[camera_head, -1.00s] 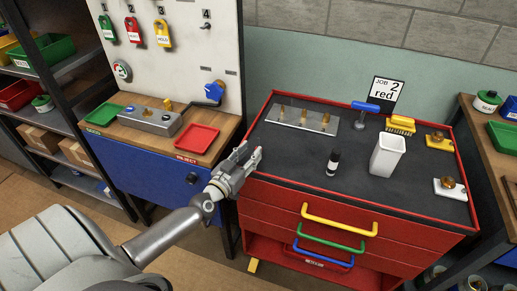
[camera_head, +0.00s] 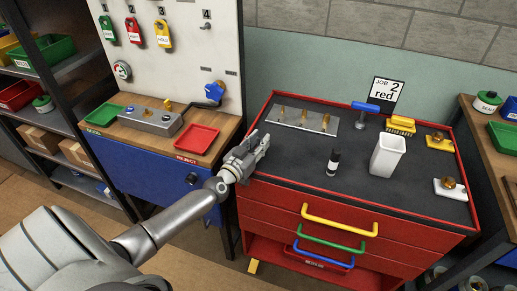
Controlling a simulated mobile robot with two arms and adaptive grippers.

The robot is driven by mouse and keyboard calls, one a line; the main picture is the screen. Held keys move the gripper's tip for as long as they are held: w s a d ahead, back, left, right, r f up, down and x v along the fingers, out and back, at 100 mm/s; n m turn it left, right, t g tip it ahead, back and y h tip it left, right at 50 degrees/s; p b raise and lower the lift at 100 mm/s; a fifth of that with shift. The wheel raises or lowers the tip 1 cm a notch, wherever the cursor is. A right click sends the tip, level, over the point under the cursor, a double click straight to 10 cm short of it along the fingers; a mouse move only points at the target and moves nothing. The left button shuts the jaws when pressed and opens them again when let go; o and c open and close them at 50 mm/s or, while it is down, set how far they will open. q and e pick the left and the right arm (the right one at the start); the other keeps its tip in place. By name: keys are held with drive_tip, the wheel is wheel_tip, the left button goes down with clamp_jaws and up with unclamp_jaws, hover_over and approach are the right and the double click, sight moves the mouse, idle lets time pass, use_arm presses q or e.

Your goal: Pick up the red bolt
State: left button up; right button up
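I cannot make out a red bolt for certain. A metal plate (camera_head: 291,126) at the back left of the red cabinet's dark top (camera_head: 300,163) holds several small brass-coloured pieces, too small to identify. A card (camera_head: 386,91) behind reads "JOB 2 red". My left gripper (camera_head: 262,143) is over the cabinet's left edge, in front and to the left of the plate. Its fingers look apart, with nothing visible between them. My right gripper is out of view.
On the cabinet top stand a black-and-white bottle (camera_head: 333,163), a white bin (camera_head: 386,157), a blue-handled tool (camera_head: 366,107), a yellow brush (camera_head: 400,125) and two brass-knobbed blocks. A red tray (camera_head: 196,139) lies on the wooden bench at left. The cabinet top's front left is clear.

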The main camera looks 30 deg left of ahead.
use_arm(q)
clamp_jaws()
drive_tip(key=shift+r, duration=0.1)
